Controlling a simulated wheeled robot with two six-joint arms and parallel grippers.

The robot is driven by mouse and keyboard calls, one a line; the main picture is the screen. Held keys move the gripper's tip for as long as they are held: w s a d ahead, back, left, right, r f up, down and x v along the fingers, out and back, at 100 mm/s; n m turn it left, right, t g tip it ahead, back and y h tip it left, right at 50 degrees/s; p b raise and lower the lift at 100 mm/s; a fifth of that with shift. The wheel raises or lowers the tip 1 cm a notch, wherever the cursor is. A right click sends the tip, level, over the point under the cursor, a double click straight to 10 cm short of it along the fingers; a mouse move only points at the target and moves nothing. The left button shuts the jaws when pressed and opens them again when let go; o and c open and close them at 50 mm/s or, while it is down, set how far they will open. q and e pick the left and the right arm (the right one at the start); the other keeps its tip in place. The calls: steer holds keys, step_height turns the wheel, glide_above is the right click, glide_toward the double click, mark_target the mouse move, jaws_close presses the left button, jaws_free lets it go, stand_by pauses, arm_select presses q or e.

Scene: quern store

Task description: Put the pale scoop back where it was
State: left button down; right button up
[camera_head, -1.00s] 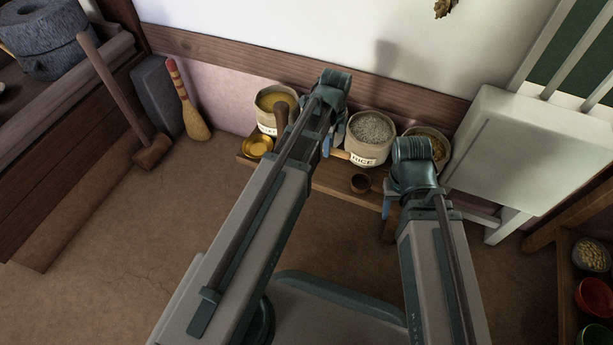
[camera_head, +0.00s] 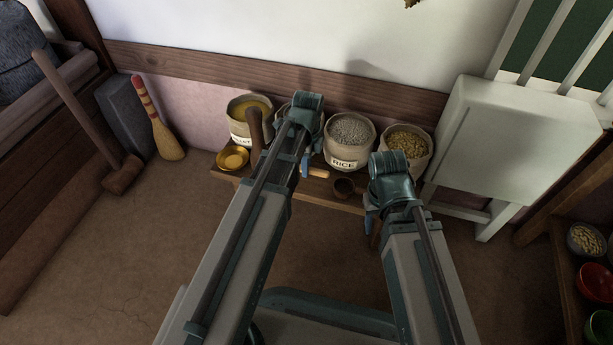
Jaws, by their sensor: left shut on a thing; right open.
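A short pale wooden piece (camera_head: 319,173), seemingly part of the pale scoop, shows at my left gripper (camera_head: 305,168), which is shut on it. The arm hides the rest, so I cannot see the scoop's bowl. The gripper is in front of the sacks, left of the sack labelled RICE (camera_head: 348,150) and over the wooden bench (camera_head: 326,196); I cannot tell whether the scoop touches anything. My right gripper (camera_head: 370,218) is open, with its fingers partly hidden by its wrist, near the bench's front edge.
A small dark cup (camera_head: 344,188) stands on the bench before the rice sack. A brass bowl (camera_head: 233,158) is at the left end, near a dark upright handle (camera_head: 255,130). Other sacks stand left (camera_head: 247,120) and right (camera_head: 406,145). A white cabinet (camera_head: 505,135) is at right.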

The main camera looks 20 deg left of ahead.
arm_select(q)
steer(key=shift+f+b, duration=1.7)
steer(key=shift+f, duration=0.15)
steer(key=shift+f, duration=0.15)
steer(key=c, duration=0.7)
jaws_free()
